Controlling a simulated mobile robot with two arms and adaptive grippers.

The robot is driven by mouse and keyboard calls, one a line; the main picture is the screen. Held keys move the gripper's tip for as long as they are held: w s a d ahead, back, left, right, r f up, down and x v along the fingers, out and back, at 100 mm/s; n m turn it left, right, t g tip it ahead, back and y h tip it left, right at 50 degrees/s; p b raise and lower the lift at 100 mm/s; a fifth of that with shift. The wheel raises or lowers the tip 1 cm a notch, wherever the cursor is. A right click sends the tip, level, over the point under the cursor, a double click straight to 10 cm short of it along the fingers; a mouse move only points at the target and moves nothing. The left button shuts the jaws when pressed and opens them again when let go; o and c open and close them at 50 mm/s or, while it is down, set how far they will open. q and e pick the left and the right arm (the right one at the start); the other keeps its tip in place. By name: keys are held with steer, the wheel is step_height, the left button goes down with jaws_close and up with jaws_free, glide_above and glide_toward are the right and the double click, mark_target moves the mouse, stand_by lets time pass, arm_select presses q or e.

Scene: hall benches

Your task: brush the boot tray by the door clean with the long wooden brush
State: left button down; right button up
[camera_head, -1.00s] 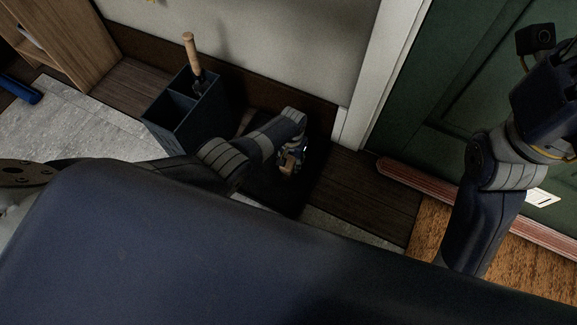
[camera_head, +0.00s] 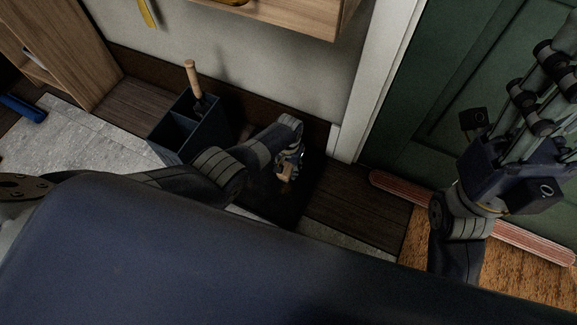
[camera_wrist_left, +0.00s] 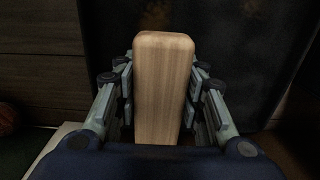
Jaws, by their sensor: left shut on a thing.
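My left gripper (camera_head: 287,165) is shut on the long wooden brush (camera_wrist_left: 165,85), whose pale wooden body fills the middle of the left wrist view between the fingers. In the head view only a small tan piece of the brush (camera_head: 286,174) shows below the gripper; its bristles are hidden. The boot tray (camera_head: 268,207) is a dark flat shape under and around the left gripper, partly covered by my arm; I cannot tell whether the brush touches it. My right gripper (camera_head: 535,100) is raised in front of the green door, empty as far as I see, its tips partly cut off.
A dark divided bin (camera_head: 187,130) with a wooden-handled tool (camera_head: 194,77) stands left of the tray by the wall. A wooden shelf (camera_head: 290,14) juts from the wall above. A red-striped draught strip (camera_head: 480,220) lies along the door, beside a brown mat (camera_head: 415,240).

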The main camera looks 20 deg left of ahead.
mark_target(288, 164)
arm_select(q)
steer(key=shift+r, duration=0.1)
step_height(288, 164, up, 3)
steer(key=p, duration=0.3)
stand_by(0.3)
steer(key=shift+s, duration=0.1)
